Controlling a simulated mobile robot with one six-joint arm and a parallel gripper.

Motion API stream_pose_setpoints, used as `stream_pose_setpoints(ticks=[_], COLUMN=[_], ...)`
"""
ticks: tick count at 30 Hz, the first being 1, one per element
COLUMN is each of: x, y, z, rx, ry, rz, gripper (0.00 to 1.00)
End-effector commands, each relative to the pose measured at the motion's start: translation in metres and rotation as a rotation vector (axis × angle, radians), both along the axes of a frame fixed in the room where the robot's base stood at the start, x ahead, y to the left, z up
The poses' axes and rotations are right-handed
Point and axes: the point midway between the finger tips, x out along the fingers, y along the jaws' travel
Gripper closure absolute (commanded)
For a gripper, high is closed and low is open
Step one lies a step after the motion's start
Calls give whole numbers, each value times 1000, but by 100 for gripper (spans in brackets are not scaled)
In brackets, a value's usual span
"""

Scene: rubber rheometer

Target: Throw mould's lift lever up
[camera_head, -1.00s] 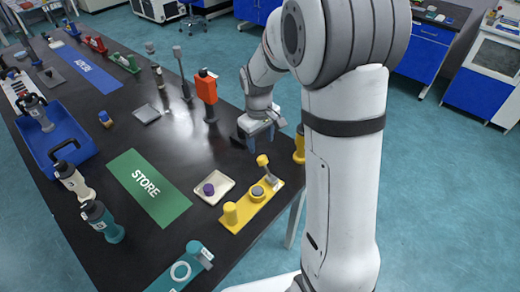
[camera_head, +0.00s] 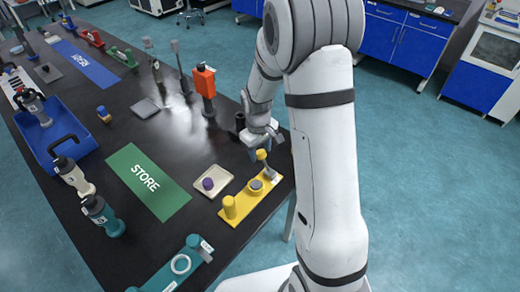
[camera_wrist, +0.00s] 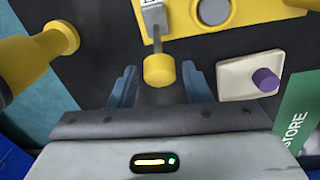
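The mould is a yellow plate (camera_head: 240,208) at the table's near right edge, with a grey round disc (camera_head: 255,185) on it and a yellow post at one end. Its lift lever has a grey shaft and a yellow knob (camera_head: 262,155); in the head view it leans at the plate's far end. My gripper (camera_head: 264,140) is just above and behind the knob. In the wrist view the knob (camera_wrist: 159,71) lies between the two blue fingers, with visible gaps on both sides. The gripper is open; whether the knob is at fingertip depth is unclear.
A cream tray (camera_head: 226,176) with a purple piece (camera_head: 208,184) sits left of the mould. A black cylinder (camera_head: 240,122) and a red-orange device (camera_head: 204,82) stand behind the gripper. A large yellow object (camera_wrist: 40,60) is left in the wrist view.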

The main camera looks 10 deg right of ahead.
Motion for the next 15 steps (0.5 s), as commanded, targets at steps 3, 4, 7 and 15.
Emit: stream_pose_setpoints(ticks=[3,4,7,15], x=[0,0,0,0], y=[0,0,0,0], z=[0,0,0,0], rx=[0,0,0,0], ry=[0,0,0,0], rz=[0,0,-1,-1], gripper=[66,68,76,98])
